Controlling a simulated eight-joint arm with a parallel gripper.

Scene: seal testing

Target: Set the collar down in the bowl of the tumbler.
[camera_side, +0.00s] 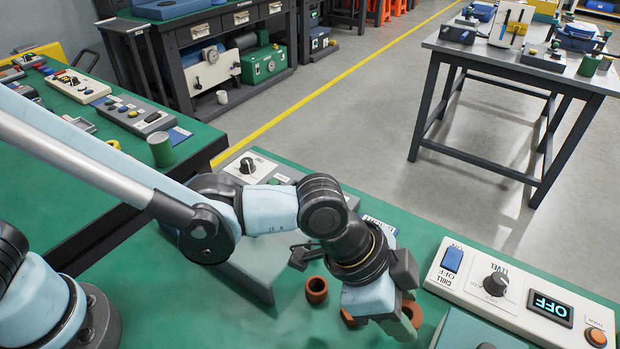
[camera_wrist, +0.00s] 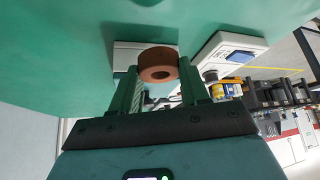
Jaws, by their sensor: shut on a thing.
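A brown ring-shaped collar (camera_wrist: 158,66) with a round hole is between the two fingertips of my gripper (camera_wrist: 160,80) in the wrist view. The gripper is shut on it. In the side view my gripper (camera_side: 385,312) is low over the green bench, and its pale blue body hides much of the work. A brown piece (camera_side: 411,311) shows at its right side, and looks like the held collar. I cannot make out the tumbler or its bowl for certain; a grey-green housing (camera_side: 245,268), partly behind my arm, may belong to it.
A small brown hollow cylinder (camera_side: 316,289) stands on the bench left of the gripper. Another brown piece (camera_side: 347,318) is partly hidden. A white control panel (camera_side: 525,298) with a knob and an OFF display lies to the right, near a teal box (camera_side: 470,332).

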